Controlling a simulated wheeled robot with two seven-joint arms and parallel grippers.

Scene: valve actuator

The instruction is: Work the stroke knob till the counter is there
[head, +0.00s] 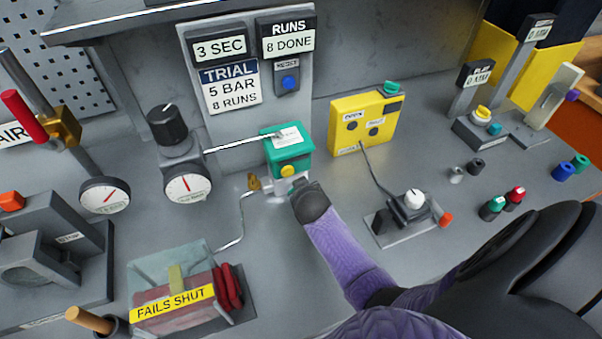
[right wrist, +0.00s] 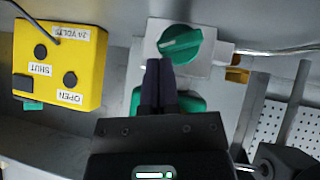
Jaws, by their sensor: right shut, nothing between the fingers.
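A green knob (right wrist: 181,45) with a pale pointer line sits on a light block in the right wrist view. I see no name on it. My right gripper (right wrist: 160,68) is shut and empty, its fingertips at the knob's edge; I cannot tell if they touch it. In the head view my right gripper (head: 311,203) is at the pale valve body below the green actuator box (head: 287,149) and hides the knob. The counter (head: 287,41) reads 8 DONE. The trial card (head: 231,87) reads 5 BAR, 8 RUNS. My left gripper is not in view.
A yellow box (head: 367,120) with dark buttons stands right of the actuator; its buttons read SHUT and OPEN in the wrist view. A black knob (head: 167,124) and gauge (head: 188,186) stand left. A blue RESET button (head: 289,82) is under the counter. A thin pipe (head: 240,225) runs below.

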